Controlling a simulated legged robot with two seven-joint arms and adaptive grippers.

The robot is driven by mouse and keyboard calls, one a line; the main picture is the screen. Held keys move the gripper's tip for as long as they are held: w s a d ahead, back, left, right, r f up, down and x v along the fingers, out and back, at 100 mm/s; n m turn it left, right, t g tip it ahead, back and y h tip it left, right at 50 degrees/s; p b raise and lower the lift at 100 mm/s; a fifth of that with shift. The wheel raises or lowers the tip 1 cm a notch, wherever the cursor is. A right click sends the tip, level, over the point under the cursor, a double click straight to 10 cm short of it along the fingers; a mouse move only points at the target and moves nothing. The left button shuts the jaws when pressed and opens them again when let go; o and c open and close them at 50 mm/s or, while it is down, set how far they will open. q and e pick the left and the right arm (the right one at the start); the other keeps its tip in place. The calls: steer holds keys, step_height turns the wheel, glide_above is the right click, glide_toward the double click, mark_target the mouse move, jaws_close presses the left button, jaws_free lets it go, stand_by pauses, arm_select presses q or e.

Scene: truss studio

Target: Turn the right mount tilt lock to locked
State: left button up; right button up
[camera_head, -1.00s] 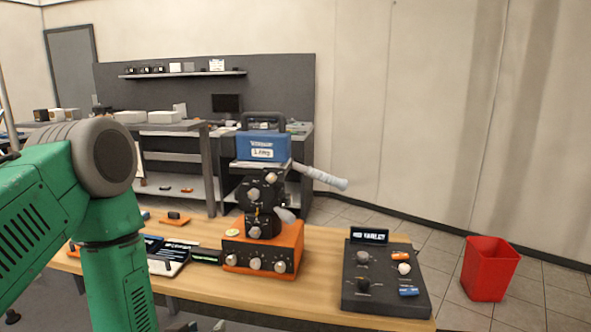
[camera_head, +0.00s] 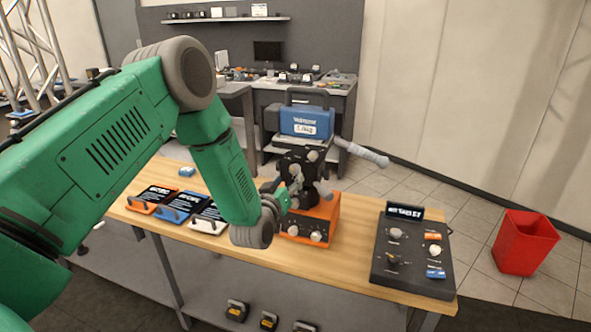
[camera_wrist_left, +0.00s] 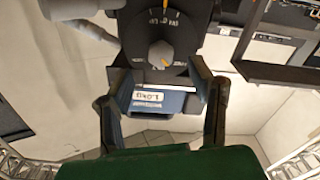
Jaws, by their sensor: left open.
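The mount, a black head with round knobs (camera_head: 313,156), stands on an orange base (camera_head: 325,222) on the wooden bench. It carries a blue box (camera_head: 306,122) with a white label and a grey handle (camera_head: 362,153) reaching right. My left gripper (camera_head: 290,196) is at the near left side of the head and partly covers it. In the left wrist view, the open left gripper (camera_wrist_left: 165,95) has a round black knob (camera_wrist_left: 160,53) with an orange mark just beyond and between its fingers. Whether they touch cannot be told. Which knob is the tilt lock is unclear. My right gripper is not in view.
A black control panel (camera_head: 411,250) with knobs and a small display stands at the bench's right end. Several small dark-screened panels (camera_head: 182,205) lie at the left. A red bin (camera_head: 526,243) stands on the floor at right.

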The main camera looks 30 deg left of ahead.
mark_target(294, 172)
arm_select(q)
steer(key=x, duration=0.5)
steer(key=shift+a+p, duration=0.15)
steer(key=shift+p, duration=0.15)
jaws_close()
